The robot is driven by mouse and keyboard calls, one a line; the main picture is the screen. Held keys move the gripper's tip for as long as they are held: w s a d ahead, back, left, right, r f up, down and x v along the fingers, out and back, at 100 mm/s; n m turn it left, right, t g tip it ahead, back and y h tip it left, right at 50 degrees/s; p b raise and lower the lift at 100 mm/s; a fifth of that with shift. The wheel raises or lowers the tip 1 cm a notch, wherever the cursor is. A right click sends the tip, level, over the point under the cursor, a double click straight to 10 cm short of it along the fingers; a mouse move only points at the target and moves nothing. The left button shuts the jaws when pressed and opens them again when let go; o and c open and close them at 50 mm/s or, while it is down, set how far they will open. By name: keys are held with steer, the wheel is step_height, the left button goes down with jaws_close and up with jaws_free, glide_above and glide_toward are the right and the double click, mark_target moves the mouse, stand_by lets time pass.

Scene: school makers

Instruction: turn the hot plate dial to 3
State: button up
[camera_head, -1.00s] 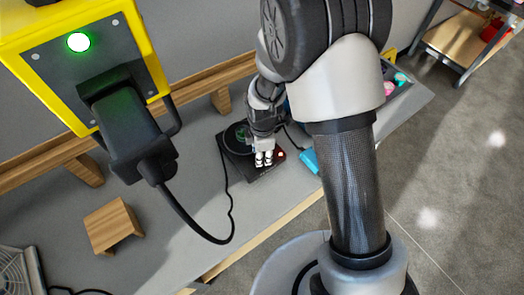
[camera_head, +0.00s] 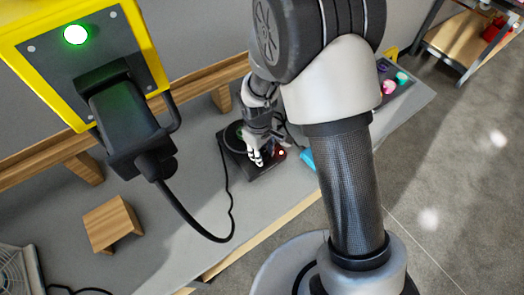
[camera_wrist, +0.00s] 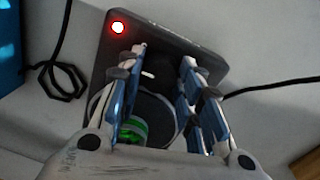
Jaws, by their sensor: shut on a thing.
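The hot plate (camera_head: 262,171) is a flat black box on the grey workbench, with a round plate and a lit red light (camera_wrist: 118,28) at one corner. My gripper (camera_head: 255,157) points down over its front part. In the wrist view, my gripper's fingers (camera_wrist: 164,62) stand on either side of the dark dial (camera_wrist: 150,76), which carries a white pointer mark, and are shut on it. The dial's numbers cannot be read. A green round object (camera_wrist: 132,130) is on the round plate, partly hidden by my gripper.
A yellow box with a green light (camera_head: 76,35) and a black plug stands at the left. A wooden stand (camera_head: 113,222) and a blue object (camera_head: 308,160) are on the bench. A tray of coloured items (camera_head: 398,85) is behind my arm. Black cables run beside the hot plate.

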steer(key=m, duration=0.5)
steer(key=shift+m+b, duration=0.4)
stand_by(0.3)
steer(key=o, duration=1.1)
steer(key=shift+a+r, duration=0.1)
steer(key=shift+r, duration=0.05)
steer(key=r, duration=1.1)
steer(key=shift+a+r, duration=0.35)
